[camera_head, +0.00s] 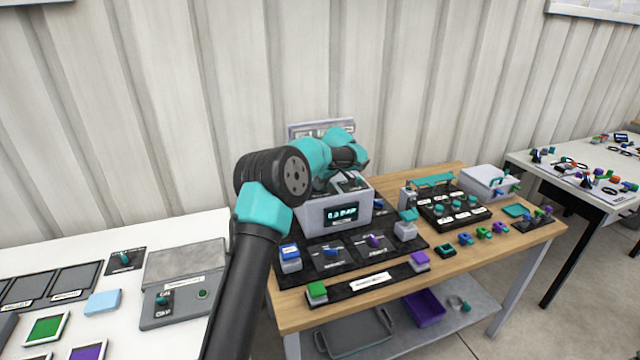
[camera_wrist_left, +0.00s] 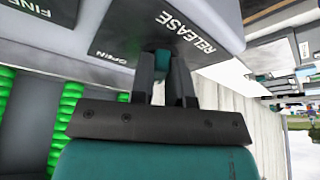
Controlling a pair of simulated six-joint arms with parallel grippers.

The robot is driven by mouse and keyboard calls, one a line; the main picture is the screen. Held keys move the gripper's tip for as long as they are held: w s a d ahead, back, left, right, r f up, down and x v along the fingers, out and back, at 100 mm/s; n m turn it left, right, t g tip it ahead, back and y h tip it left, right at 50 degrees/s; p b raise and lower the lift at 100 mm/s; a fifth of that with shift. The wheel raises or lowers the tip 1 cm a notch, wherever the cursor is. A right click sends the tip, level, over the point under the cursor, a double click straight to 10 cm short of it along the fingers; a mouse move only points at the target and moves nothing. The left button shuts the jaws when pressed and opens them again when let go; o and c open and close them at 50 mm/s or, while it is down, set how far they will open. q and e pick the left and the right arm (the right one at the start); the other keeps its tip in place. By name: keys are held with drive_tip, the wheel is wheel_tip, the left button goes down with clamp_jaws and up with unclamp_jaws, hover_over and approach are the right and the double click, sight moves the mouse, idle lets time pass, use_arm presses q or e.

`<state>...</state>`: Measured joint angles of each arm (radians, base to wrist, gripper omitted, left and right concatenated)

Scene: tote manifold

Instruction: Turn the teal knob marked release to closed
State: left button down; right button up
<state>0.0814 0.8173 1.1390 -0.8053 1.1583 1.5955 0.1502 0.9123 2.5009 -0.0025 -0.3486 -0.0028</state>
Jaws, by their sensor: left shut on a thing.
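The teal knob (camera_wrist_left: 163,59) shows in the left wrist view on a dark panel beside the word RELEASE, with an OPEN label to its left. My left gripper (camera_wrist_left: 165,72) is shut on it, one dark finger on each side, hiding most of it. Which way the knob points is hard to tell. In the head view my left gripper (camera_head: 350,184) is at the top of the grey box with a lit display (camera_head: 342,213); the knob is hidden there. My right gripper is in neither view.
The box stands on a wooden table (camera_head: 500,262) among other knobs and coloured blocks. A black panel with several teal knobs (camera_head: 453,208) is to its right, beside a grey lidded box (camera_head: 488,182). A white table (camera_head: 215,255) is at left. A corrugated wall stands close behind.

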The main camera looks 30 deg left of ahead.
use_arm(q)
drive_tip(key=shift+w+n+g, duration=0.1)
drive_tip(key=shift+n+g, duration=0.2)
drive_tip(key=shift+n, duration=0.3)
drive_tip(key=c, duration=1.1)
unclamp_jaws()
drive_tip(key=shift+r, duration=0.15)
drive_tip(key=v, duration=1.7)
drive_tip(key=shift+d, duration=0.15)
